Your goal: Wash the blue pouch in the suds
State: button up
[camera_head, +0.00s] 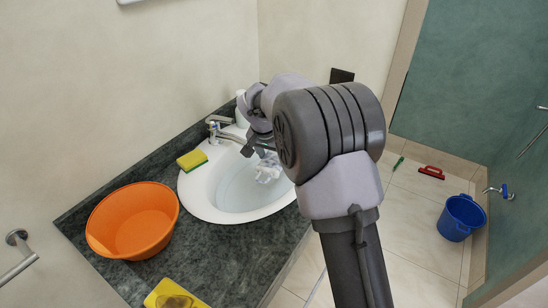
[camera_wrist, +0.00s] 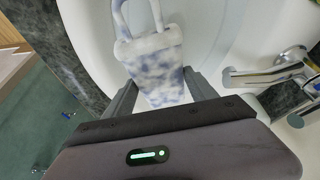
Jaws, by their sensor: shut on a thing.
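The pouch (camera_wrist: 155,72) is in the wrist view, between my gripper's fingers. It has a looped strap, and white foam covers it in patches over the blue. In the head view the pouch (camera_head: 267,171) shows small and whitish over the white sink bowl (camera_head: 190,200). My gripper (camera_wrist: 160,92) is shut on the pouch, one finger on each side; in the head view its fingers (camera_head: 262,151) are partly behind my arm. I cannot tell whether the pouch touches the bowl. The bowl's inside looks pale grey; suds in it are not clear.
A chrome faucet (camera_head: 222,132) stands at the bowl's back left and shows close by in the wrist view (camera_wrist: 270,75). A yellow-green sponge (camera_head: 192,160) and an orange tub (camera_head: 133,220) are left of the bowl. A yellow item (camera_head: 160,288) lies at the counter's front. A blue bucket (camera_head: 460,217) stands on the floor.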

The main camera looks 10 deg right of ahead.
dwell(0.5)
notch_tip(320, 180, up, 4)
jog(key=p, duration=0.3)
jog(key=shift+r, duration=0.1)
